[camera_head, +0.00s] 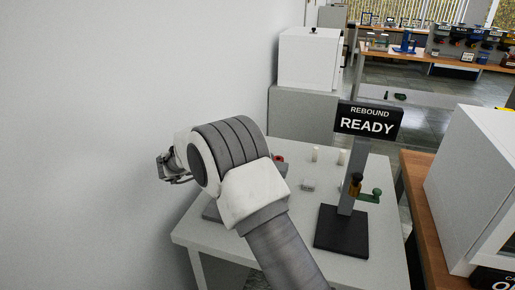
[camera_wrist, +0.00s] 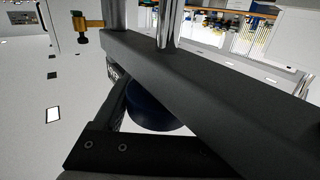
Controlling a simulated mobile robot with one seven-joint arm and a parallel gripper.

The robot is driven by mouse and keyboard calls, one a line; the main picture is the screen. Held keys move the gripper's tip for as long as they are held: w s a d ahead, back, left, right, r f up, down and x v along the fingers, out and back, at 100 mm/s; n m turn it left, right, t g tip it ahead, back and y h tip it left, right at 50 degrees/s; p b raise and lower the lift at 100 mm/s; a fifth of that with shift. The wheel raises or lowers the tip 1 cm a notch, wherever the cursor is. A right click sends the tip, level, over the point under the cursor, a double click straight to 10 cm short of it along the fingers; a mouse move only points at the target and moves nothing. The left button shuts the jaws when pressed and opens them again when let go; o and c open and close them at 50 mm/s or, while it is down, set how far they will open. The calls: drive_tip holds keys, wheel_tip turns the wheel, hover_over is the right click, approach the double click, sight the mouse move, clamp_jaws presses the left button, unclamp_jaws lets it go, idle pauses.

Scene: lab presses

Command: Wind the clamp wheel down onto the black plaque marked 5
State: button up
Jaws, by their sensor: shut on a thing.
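My gripper (camera_head: 174,170) is at the left of the head view, beyond my wrist and close to the white wall. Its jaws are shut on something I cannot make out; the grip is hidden. In the wrist view a dark grey beam (camera_wrist: 205,85) runs diagonally across the picture, with a bright steel screw rod (camera_wrist: 167,25) rising behind it. A dark blue round part (camera_wrist: 150,115) shows below the beam, partly covered by it. A clamp wheel cannot be clearly identified, and no black plaque marked 5 can be made out.
A stand with a REBOUND READY sign (camera_head: 369,121) and black base (camera_head: 341,231) occupies the right of the white table (camera_head: 375,235). Pale cylinders (camera_head: 316,154) stand behind, near a red part (camera_head: 279,158). The wall bounds the left; a wooden bench (camera_head: 418,185) stands right.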

drive_tip(key=shift+r, duration=0.1)
drive_tip(key=o, duration=1.3)
drive_tip(key=r, duration=0.4)
drive_tip(key=shift+d+r+p, duration=0.35)
drive_tip(key=s+d+r, duration=0.1)
drive_tip(key=d+r, duration=0.1)
drive_tip(key=d, duration=0.1)
drive_tip(key=s+d+r, duration=0.2)
drive_tip(key=d, duration=0.2)
drive_tip(key=s+d+r, duration=0.1)
drive_tip(key=d+r, duration=0.1)
drive_tip(key=d, duration=0.1)
drive_tip(key=shift+s+d+r+p, duration=0.15)
drive_tip(key=shift+p, duration=0.2)
